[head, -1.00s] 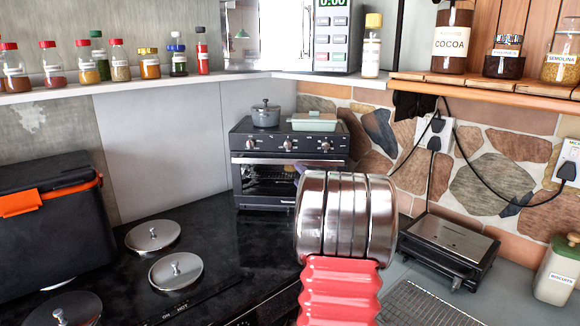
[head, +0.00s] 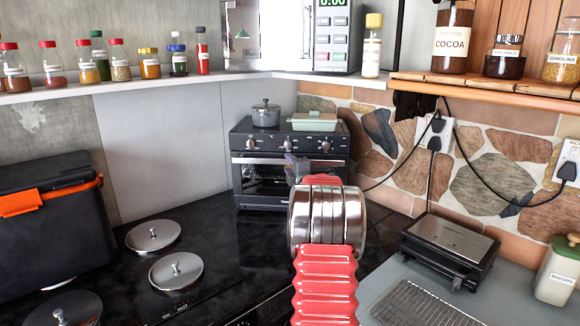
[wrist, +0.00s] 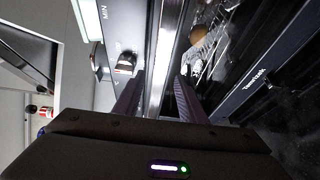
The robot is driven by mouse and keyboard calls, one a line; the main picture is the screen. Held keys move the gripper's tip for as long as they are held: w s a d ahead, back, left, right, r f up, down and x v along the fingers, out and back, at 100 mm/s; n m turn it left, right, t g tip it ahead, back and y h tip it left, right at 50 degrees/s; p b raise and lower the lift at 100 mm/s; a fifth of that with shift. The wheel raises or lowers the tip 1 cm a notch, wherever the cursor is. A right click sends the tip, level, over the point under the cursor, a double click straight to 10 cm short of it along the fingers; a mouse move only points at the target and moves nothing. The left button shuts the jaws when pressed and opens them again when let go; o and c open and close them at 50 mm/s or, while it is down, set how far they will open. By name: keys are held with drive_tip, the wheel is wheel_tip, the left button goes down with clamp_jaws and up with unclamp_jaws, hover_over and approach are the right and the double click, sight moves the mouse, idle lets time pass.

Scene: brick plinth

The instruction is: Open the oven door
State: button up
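The black toaster oven (head: 285,140) stands in the back corner of the counter, with its door shut. Its silver door handle (head: 258,159) runs across the top of the glass. My gripper (head: 293,163) is in front of the right half of the door, partly hidden by my arm. In the wrist view, my gripper (wrist: 160,80) is open, one dark finger on each side of the silver handle (wrist: 163,50). I cannot tell whether either finger touches it. A rack and a round brown item (wrist: 205,38) show behind the door glass.
A grey pot (head: 265,115) and a pale green dish (head: 314,122) stand on the oven. A black grill (head: 448,250) is to the right. Metal lids (head: 153,236) and a black box (head: 50,225) are on the left. The dark counter before the oven is clear.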

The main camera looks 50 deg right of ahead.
drive_tip(key=shift+c, duration=0.3)
clamp_jaws()
idle(0.3)
